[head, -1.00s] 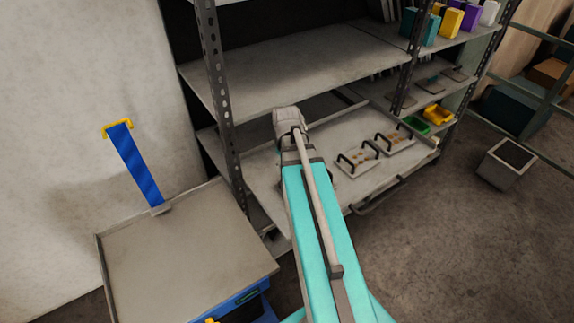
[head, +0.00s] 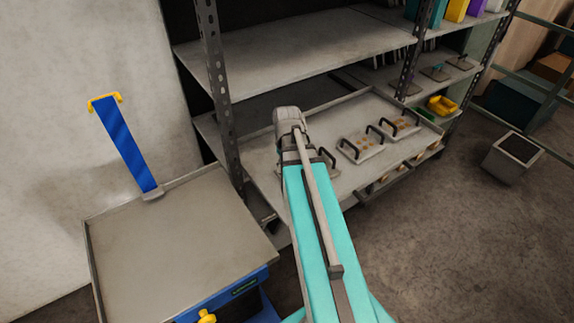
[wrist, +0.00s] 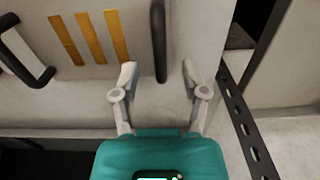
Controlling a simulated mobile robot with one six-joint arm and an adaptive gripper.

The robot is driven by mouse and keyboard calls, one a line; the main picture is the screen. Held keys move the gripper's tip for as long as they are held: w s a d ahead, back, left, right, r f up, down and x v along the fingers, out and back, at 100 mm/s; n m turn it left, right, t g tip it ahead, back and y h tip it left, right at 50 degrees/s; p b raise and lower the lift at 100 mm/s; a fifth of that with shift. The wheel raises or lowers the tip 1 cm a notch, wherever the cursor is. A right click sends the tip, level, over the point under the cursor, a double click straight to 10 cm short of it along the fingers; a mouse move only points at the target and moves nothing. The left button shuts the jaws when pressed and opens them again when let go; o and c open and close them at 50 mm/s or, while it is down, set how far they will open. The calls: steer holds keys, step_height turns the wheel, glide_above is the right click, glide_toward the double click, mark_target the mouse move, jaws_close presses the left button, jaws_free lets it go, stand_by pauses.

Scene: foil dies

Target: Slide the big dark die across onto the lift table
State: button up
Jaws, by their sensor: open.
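The lift table (head: 180,240) stands at the lower left in the head view, with a bare grey top and a raised rim. My gripper (wrist: 159,70) is open in the wrist view. A black upright handle (wrist: 159,40) shows between and just beyond its fingertips; contact cannot be told. The handle is at the right end of a pale plate die with three orange bars (wrist: 90,38); a second handle (wrist: 25,55) is at its left. In the head view my arm mostly hides this die (head: 325,172). No die looks clearly dark.
Two more plate dies with handles, one nearer (head: 362,147) and one farther (head: 400,126), lie on the pulled-out shelf (head: 375,100). A perforated rack post (head: 222,100) stands between shelf and lift table. The blue lift handle (head: 125,145) rises behind the table.

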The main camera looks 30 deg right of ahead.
steer(key=shift+f+b, duration=1.5)
steer(key=shift+f, duration=0.4)
jaws_close()
